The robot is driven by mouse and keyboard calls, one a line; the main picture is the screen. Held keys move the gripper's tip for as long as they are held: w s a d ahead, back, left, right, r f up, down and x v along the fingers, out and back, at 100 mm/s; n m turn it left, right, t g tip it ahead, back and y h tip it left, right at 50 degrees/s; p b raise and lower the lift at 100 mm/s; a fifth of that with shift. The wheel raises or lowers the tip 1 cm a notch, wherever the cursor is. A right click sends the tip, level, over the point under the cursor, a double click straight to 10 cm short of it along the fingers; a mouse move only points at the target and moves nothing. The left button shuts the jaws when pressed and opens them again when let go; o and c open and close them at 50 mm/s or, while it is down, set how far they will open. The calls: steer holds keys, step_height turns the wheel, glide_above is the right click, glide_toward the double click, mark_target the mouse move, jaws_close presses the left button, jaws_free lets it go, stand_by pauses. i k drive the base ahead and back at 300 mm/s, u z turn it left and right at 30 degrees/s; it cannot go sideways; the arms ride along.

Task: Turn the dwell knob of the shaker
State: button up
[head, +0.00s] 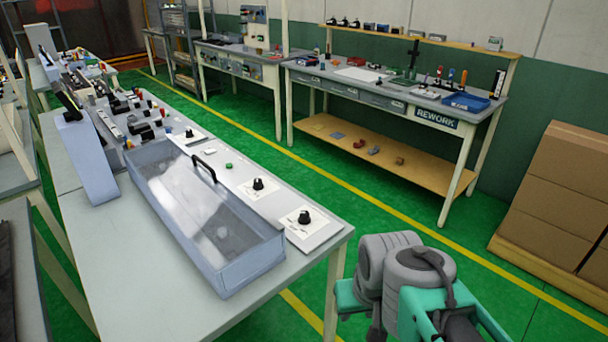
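The shaker looks to be the long grey box (232,274) with a clear lid and a black handle (204,168), on the near bench. A pale panel strip (228,185) runs along its right side. On it sit a near black knob (304,217), a middle black knob (258,184) and a far black knob (189,132), each on a white dial plate. Their labels are too small to read, so I cannot tell which is the dwell knob. A small green button (229,166) lies between the middle and far knobs. My arm shows at lower right, apart from the bench; its fingertips are not visible.
The grey bench (130,296) has its near right corner close to my arm. Several small parts crowd its far end. A rework bench (400,92) stands behind, and cardboard boxes (565,190) are stacked at right. Green floor (395,205) lies open between the benches.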

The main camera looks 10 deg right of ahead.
mark_target(257, 185)
steer(key=z, duration=1.2)
steer(key=i, duration=2.95)
steer(key=u, duration=4.35)
steer(key=i, duration=0.5)
steer(key=u, duration=0.05)
